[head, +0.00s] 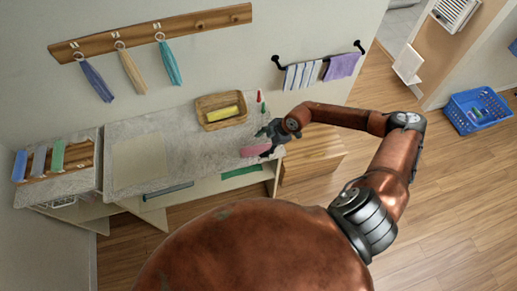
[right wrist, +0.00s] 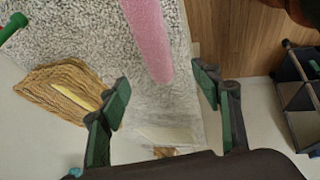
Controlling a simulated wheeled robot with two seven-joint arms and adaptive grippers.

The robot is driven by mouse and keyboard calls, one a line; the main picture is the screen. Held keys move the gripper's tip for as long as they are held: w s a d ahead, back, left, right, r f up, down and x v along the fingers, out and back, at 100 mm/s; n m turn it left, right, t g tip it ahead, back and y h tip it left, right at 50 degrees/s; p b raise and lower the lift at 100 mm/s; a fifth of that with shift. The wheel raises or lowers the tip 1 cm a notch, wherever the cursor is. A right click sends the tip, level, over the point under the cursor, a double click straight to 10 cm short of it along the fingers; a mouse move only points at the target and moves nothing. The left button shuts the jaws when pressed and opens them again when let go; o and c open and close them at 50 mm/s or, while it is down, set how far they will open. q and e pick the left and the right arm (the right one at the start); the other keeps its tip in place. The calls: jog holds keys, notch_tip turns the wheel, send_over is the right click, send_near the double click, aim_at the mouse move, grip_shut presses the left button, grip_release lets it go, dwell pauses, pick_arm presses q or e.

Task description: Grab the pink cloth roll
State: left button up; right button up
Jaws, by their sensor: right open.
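The pink cloth roll (head: 256,150) lies on the speckled grey counter (head: 188,122), near its right end. It also shows in the right wrist view (right wrist: 148,38), where its near end reaches toward the space between my fingers. My right gripper (head: 270,138) is at the roll, over the counter's right end. In the right wrist view my right gripper (right wrist: 165,100) has its two green-padded fingers wide apart, with nothing clamped between them. The roll's far end is cut off in that view. My left gripper is not in view.
A wicker basket (head: 207,103) with a yellow roll (head: 222,114) stands behind, against the wall. A red bottle (head: 260,96) and a green one stand close to my right gripper. A towel rail (head: 320,60) is on the wall above. A wooden unit (head: 312,155) stands right of the counter.

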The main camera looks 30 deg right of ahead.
aim_at(260, 148)
jog(key=shift+d+f+h, duration=0.25)
jog(key=shift+d+h, duration=0.05)
jog(key=shift+d, duration=0.55)
jog(key=shift+f, duration=0.35)
jog(key=p+x, duration=0.1)
jog(key=x, duration=0.6)
jog(key=shift+d, duration=0.15)
jog(key=c, duration=1.2)
jog(key=shift+r, duration=0.1)
jog(key=shift+c, duration=0.2)
